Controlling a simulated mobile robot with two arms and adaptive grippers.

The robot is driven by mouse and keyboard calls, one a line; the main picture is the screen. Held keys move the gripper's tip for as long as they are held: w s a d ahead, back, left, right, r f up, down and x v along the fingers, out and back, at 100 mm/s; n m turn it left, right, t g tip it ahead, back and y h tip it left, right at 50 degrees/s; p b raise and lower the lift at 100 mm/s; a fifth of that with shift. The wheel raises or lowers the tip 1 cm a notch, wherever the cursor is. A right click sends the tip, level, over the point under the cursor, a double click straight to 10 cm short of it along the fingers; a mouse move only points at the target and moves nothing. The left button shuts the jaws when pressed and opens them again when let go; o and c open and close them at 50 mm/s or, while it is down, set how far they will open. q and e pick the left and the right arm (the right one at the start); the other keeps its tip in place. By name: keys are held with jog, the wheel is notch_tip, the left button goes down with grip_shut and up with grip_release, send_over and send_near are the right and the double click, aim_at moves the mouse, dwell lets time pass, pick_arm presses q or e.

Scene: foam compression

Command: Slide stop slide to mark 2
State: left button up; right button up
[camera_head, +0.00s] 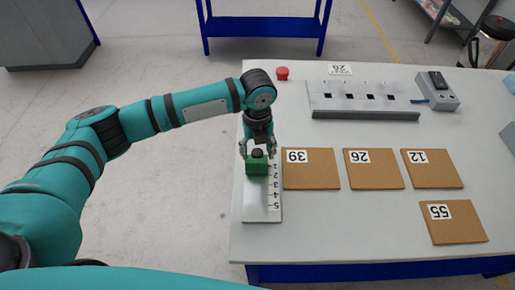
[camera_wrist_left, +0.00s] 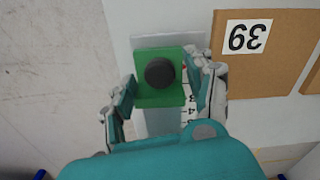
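The stop slide is a green block (camera_head: 257,166) with a black round knob, sitting near the upper end of a white scale plate (camera_head: 262,214) marked with numbers 1 to 5. The block is beside the marks 1 and 2; its exact reading edge is not clear. My left gripper (camera_head: 257,150) is above the block, its fingers spread to either side of it. In the left wrist view the green block (camera_wrist_left: 172,97) lies between the two fingers, which look close to its sides; firm contact does not show. My right gripper is not in view.
Brown foam boards labelled 39 (camera_head: 308,176), 26 (camera_head: 374,174), 12 (camera_head: 434,174) and 55 (camera_head: 453,227) lie right of the scale. A grey fixture (camera_head: 363,100), a switch box (camera_head: 436,92) and a red button (camera_head: 282,73) stand at the back. The table's front strip is clear.

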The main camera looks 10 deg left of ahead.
aim_at(257, 161)
pick_arm(q)
grip_shut()
jog(key=s+p, duration=0.2)
jog(key=shift+s+d+r+p, duration=0.15)
jog(key=shift+d+r+p, duration=0.05)
jog(key=shift+r+p, duration=0.1)
jog(key=shift+s+d+f, duration=0.1)
jog(key=shift+s+f, duration=0.05)
jog(key=shift+s, duration=0.2)
jog(key=shift+f, duration=0.1)
jog(key=shift+o, duration=0.4)
grip_release()
